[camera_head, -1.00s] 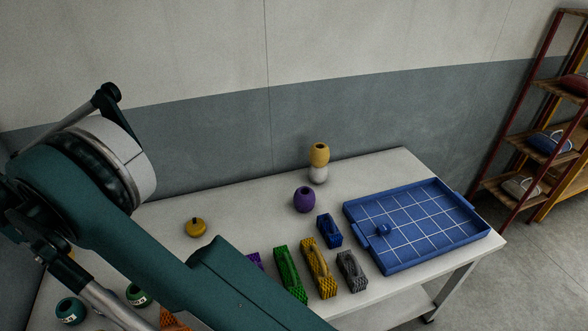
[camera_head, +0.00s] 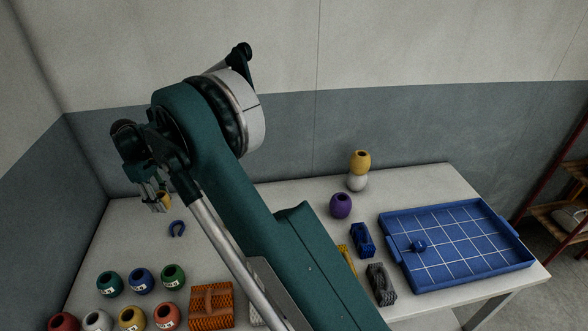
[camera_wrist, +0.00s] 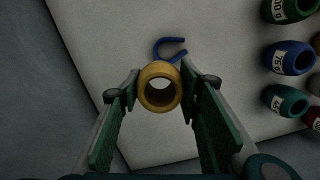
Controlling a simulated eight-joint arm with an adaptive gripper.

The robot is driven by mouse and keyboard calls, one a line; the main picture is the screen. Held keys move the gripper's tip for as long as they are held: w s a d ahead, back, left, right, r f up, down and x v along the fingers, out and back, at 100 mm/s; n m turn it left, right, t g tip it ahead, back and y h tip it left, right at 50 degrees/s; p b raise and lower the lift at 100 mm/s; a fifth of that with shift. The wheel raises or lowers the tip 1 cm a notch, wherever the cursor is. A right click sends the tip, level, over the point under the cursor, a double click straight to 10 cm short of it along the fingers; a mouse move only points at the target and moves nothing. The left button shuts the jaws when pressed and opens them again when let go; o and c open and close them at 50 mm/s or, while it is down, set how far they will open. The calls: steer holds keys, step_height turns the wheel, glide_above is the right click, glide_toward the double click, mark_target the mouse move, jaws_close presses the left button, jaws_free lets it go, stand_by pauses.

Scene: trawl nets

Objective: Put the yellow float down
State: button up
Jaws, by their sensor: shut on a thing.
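My gripper (camera_head: 160,202) is at the back left of the table, partly behind my arm. In the wrist view its fingers (camera_wrist: 160,90) are on either side of a yellow float (camera_wrist: 160,70), shut on it, with its open hole facing the camera. Part of this float (camera_head: 166,200) also shows between the fingers in the head view. It is over the pale table (camera_wrist: 225,110) near its edge; I cannot tell its height exactly. A blue shackle (camera_wrist: 168,47) lies just beyond the float; it also shows in the head view (camera_head: 177,229).
Several numbered floats, including a blue one (camera_head: 140,280), stand front left beside an orange block (camera_head: 212,305). Another yellow float (camera_head: 360,162) sits on a white float (camera_head: 357,183), near a purple float (camera_head: 341,205). A blue tray (camera_head: 465,272) is at right. My arm hides the middle.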

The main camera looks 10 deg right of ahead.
steer(key=w+d+m+p, duration=0.1)
steer(key=w+d+m, duration=0.15)
steer(key=d, duration=1.15)
steer(key=w+d+r+m, duration=0.15)
steer(key=w+d, duration=0.25)
steer(key=d, duration=0.9)
steer(key=w+d+m+p, duration=0.1)
steer(key=w+d+m, duration=0.2)
steer(key=d, duration=1.1)
steer(key=s+d+m+p, duration=0.1)
steer(key=s+d+m, duration=0.2)
steer(key=d, duration=1)
steer(key=s+d+m+g+y, duration=0.1)
steer(key=s+d+m, duration=0.15)
steer(key=d, duration=1.05)
steer(key=s+d+m+p, duration=0.1)
steer(key=s+d+m, duration=0.25)
steer(key=d, duration=0.95)
steer(key=d+f+n+b, duration=0.1)
steer(key=d+n+b, duration=0.2)
steer(key=d, duration=2.9)
steer(key=shift+w+d+f+n+b, duration=0.25)
steer(key=shift+d+f+n+b, duration=0.1)
steer(key=shift+b, duration=0.2)
steer(key=shift+f, duration=0.1)
steer(key=shift+f+b, duration=0.4)
steer(key=shift+f, duration=2.65)
steer(key=shift+f, duration=0.15)
